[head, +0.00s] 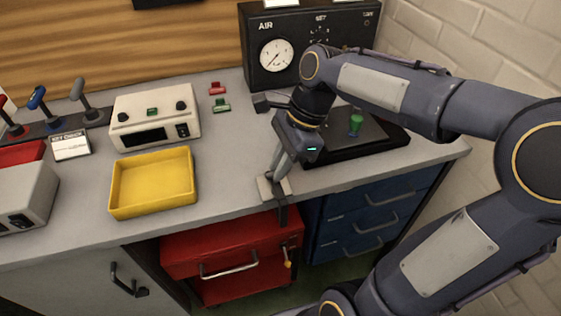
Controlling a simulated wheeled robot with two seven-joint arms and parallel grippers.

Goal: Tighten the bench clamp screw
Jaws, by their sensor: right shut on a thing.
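The bench clamp (283,214) sits at the front edge of the grey bench, above the red drawer unit. Its dark part hangs down over the edge, and a pale plate lies on the bench top beside it. My right gripper (276,176) points down at the clamp from above and is shut on it. The fingers and wrist cover much of the clamp's upper part, so the screw cannot be made out clearly. My left gripper is not in view.
A yellow tray (120,200) and a cream box (118,103) stand left of the clamp. A black AIR gauge panel (255,85) is behind. A dark tray (392,137) with a green-topped piece (356,122) lies right. Red drawers (190,254) and blue drawers (338,200) are below.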

